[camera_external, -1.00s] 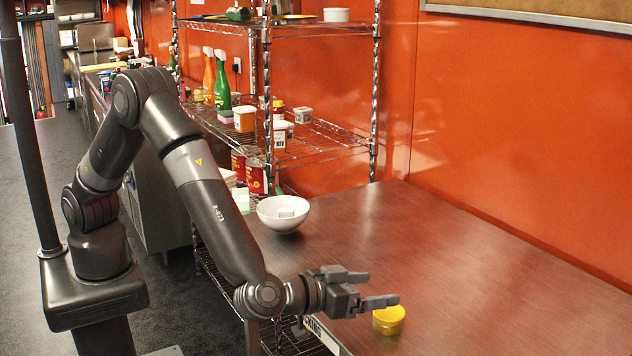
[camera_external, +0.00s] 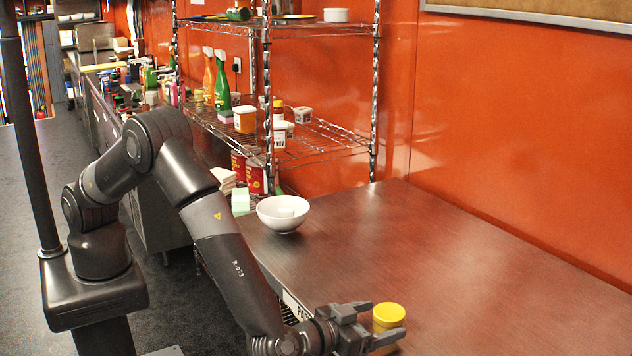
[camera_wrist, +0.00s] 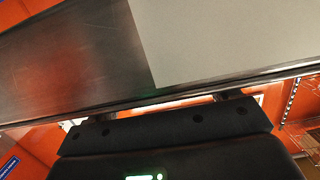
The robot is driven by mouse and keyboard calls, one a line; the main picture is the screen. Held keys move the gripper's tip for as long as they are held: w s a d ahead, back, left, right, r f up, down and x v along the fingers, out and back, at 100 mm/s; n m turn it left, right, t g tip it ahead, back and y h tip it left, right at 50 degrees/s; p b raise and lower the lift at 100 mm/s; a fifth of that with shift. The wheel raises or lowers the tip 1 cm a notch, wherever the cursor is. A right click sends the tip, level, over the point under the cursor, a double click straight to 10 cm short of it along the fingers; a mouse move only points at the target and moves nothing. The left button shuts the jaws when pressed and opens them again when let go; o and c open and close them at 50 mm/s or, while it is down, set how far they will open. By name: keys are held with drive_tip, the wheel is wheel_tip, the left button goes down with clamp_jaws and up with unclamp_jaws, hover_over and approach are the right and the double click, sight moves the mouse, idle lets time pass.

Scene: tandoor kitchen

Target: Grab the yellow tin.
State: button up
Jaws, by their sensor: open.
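The yellow tin (camera_external: 389,312) is near the front edge of the table, at the lower right of the outside view. My gripper (camera_external: 388,321) is open, with one finger behind the tin and the other in front of its lower part. The tin shows between the two fingers; I cannot tell whether either touches it. The near finger hides part of the tin's side. The tin does not show in the wrist view.
The table (camera_external: 480,270) is wide and mostly clear to the right. A white bowl (camera_external: 283,213) stands at its far left end. A wire shelf (camera_external: 330,140) with bottles and tubs stands behind it. The wrist view shows a pale flat surface (camera_wrist: 220,40).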

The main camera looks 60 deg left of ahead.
sight(389, 316)
drive_tip(key=w, duration=0.3)
drive_tip(key=shift+w+f, duration=0.2)
drive_tip(key=shift+f, duration=0.15)
drive_tip(key=shift+c, duration=0.5)
drive_tip(key=c, duration=1)
drive_tip(key=shift+r, duration=0.1)
